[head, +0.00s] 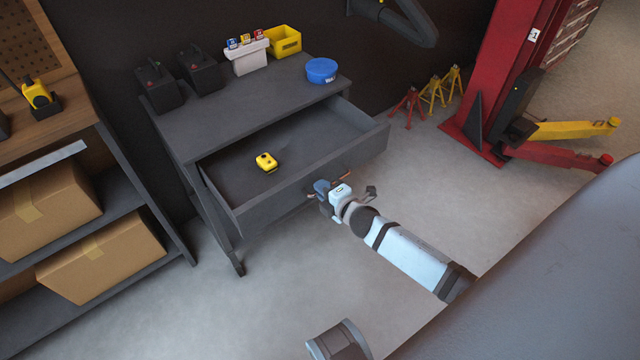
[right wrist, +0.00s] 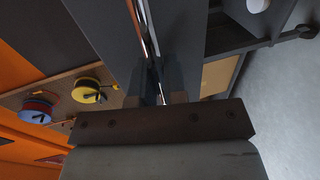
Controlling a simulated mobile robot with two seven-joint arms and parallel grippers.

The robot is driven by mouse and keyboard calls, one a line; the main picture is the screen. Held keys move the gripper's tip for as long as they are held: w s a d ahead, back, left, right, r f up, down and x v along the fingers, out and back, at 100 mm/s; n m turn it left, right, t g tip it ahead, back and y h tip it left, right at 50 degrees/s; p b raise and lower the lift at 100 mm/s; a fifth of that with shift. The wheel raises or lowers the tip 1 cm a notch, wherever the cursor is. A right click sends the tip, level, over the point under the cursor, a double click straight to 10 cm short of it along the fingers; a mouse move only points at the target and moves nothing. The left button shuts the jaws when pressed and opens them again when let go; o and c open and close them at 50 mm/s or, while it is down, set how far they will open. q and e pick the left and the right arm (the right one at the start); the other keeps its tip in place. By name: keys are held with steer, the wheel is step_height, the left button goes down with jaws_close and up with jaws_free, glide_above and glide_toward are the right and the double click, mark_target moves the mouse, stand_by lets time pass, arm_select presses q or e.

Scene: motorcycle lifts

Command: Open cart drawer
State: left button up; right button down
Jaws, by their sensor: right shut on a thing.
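The dark grey cart (head: 225,112) stands against the wall in the head view. Its drawer (head: 285,195) is pulled well out, with its inside showing. A small yellow device (head: 266,162) lies in the drawer. My right gripper (head: 316,192) is at the drawer's front, shut on the copper-coloured handle (head: 343,176). In the right wrist view the gripper fingers (right wrist: 160,85) close around a shiny bar (right wrist: 146,30). My left gripper does not show clearly; only a grey and brown part of my own body is at the bottom edge.
On the cart top are two black boxes, a white bin (head: 247,58), a yellow bin (head: 284,42) and a blue round tub (head: 321,70). A shelf with cardboard boxes (head: 95,257) stands left. Jack stands (head: 433,92) and a red lift (head: 505,70) are right. Floor before the drawer is clear.

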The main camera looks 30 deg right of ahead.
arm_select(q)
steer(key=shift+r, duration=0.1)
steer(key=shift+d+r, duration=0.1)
arm_select(e)
steer(key=c, duration=1.2)
jaws_free()
arm_select(q)
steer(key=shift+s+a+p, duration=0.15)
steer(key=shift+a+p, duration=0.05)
steer(key=shift+p, duration=0.5)
arm_select(e)
steer(key=v, duration=1.4)
steer(key=shift+d, duration=0.1)
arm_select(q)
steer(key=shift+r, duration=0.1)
